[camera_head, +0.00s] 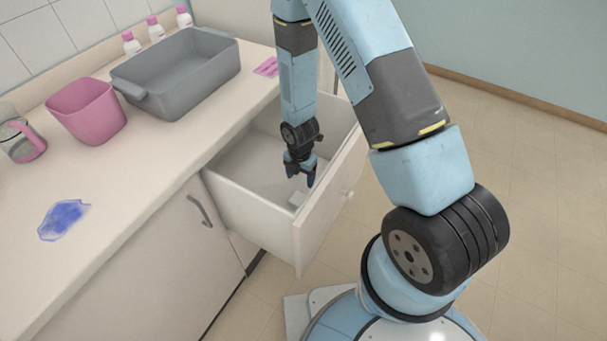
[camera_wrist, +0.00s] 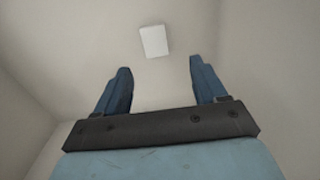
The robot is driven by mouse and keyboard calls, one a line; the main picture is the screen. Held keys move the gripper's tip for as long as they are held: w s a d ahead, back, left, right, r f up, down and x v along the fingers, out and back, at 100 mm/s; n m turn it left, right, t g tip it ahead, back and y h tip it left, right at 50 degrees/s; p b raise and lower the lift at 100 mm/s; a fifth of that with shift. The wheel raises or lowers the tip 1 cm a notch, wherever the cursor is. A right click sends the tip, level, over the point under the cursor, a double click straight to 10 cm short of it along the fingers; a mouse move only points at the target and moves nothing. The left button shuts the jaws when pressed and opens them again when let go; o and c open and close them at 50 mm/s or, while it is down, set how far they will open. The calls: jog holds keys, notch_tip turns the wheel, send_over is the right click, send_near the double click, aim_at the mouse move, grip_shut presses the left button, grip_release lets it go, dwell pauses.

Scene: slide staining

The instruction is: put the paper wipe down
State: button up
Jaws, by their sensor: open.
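A small flat white piece, which looks like the paper wipe (camera_head: 297,199), lies on the floor of the open drawer (camera_head: 245,181). It also shows in the wrist view (camera_wrist: 154,41), beyond my fingertips and apart from them. My gripper (camera_head: 301,182) points down into the drawer, above and close to the white piece. In the wrist view my gripper (camera_wrist: 158,75) has its two blue fingers spread wide with nothing between them.
A grey basin (camera_head: 180,75), a pink bin (camera_head: 88,110), a glass jug (camera_head: 20,138) and white bottles (camera_head: 155,30) stand on the counter (camera_head: 130,165). A blue stain (camera_head: 64,219) marks its front left. The drawer walls surround my gripper.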

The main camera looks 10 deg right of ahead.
jog(key=w+d+r+m+t, duration=0.1)
jog(key=d+r+m, duration=0.3)
jog(key=r, duration=0.7)
jog(key=w+d+r+m+t, duration=0.15)
jog(key=r+m, duration=0.35)
jog(key=r, duration=0.6)
jog(key=d+r+m, duration=0.3)
jog(key=r+m, duration=0.2)
jog(key=r, duration=0.5)
jog(key=s+d+r+m+t, duration=0.1)
jog(key=s+d+r+m, duration=0.2)
jog(key=s+r+m, duration=0.4)
jog(key=s+d+r+m+t, duration=0.2)
jog(key=s+d+r+m, duration=0.2)
jog(key=s+r, duration=0.9)
jog(key=r+m, duration=0.1)
jog(key=m, duration=0.2)
jog(key=shift+d, duration=0.2)
